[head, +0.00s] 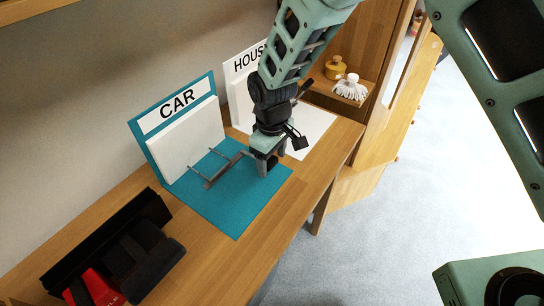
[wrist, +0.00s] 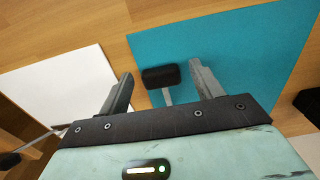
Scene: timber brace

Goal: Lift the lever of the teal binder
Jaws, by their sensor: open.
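The teal binder (head: 232,208) lies open on the desk, its upright cover labelled CAR with white paper against it. Its grey ring mechanism (head: 224,170) is on the flat cover. In the wrist view, the lever's black tip (wrist: 160,76) and grey rod (wrist: 168,97) lie over the teal cover (wrist: 235,45), between the two fingers. My gripper (wrist: 161,68) is open with a finger on either side of the tip, and I see no contact. In the head view, my gripper (head: 267,168) is low over the binder's right part and largely hides the lever.
A white binder (head: 316,125), labelled with a partly hidden word, stands open just behind. A black and red object (head: 125,250) sits on the desk at front left. Bare desk (head: 280,215) lies in front.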

